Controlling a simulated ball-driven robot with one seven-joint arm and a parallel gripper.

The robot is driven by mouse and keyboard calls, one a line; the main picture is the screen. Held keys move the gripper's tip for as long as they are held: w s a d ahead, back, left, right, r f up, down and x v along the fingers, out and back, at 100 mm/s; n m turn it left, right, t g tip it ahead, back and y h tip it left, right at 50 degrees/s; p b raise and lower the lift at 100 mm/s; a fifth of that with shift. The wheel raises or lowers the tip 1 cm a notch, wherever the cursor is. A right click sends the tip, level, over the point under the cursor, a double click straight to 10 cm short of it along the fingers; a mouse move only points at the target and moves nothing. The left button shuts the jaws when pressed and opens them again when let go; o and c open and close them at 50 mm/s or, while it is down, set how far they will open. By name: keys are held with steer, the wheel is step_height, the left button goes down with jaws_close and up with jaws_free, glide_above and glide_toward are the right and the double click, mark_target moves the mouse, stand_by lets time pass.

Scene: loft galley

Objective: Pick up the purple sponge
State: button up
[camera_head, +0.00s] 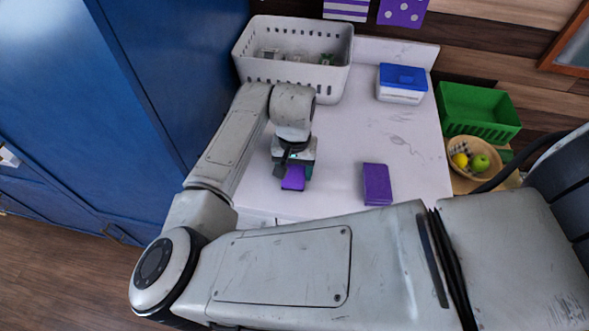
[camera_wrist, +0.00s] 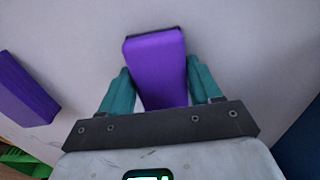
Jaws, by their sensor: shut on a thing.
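A purple sponge (camera_head: 293,179) is between the fingers of my gripper (camera_head: 293,170) over the white counter. In the wrist view the sponge (camera_wrist: 156,65) sits between the two teal fingers of my gripper (camera_wrist: 160,88), which are shut on its sides. Its near end is hidden behind the gripper's dark plate. I cannot tell whether the sponge touches the counter. A second purple block (camera_head: 377,184) lies on the counter to the right, apart from my gripper; at the left of the wrist view, a purple block (camera_wrist: 25,90) also shows.
A white perforated basket (camera_head: 291,91) stands at the back left of the counter (camera_head: 345,135). A blue-lidded white box (camera_head: 402,84) is at the back right. A green crate (camera_head: 478,112) and a fruit bowl (camera_head: 476,158) stand further right. A blue cabinet (camera_head: 80,120) borders the left.

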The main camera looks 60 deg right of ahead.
mark_target(295, 172)
steer(key=shift+r, duration=0.1)
steer(key=shift+r, duration=0.2)
steer(key=r, duration=0.3)
steer(key=shift+s+a+r+b, duration=0.1)
steer(key=shift+s+a+b, duration=0.15)
steer(key=shift+b, duration=0.1)
steer(key=s+a+r+b, duration=0.3)
steer(key=s+a+r, duration=0.6)
steer(key=shift+a, duration=0.3)
steer(key=shift+s+r, duration=0.1)
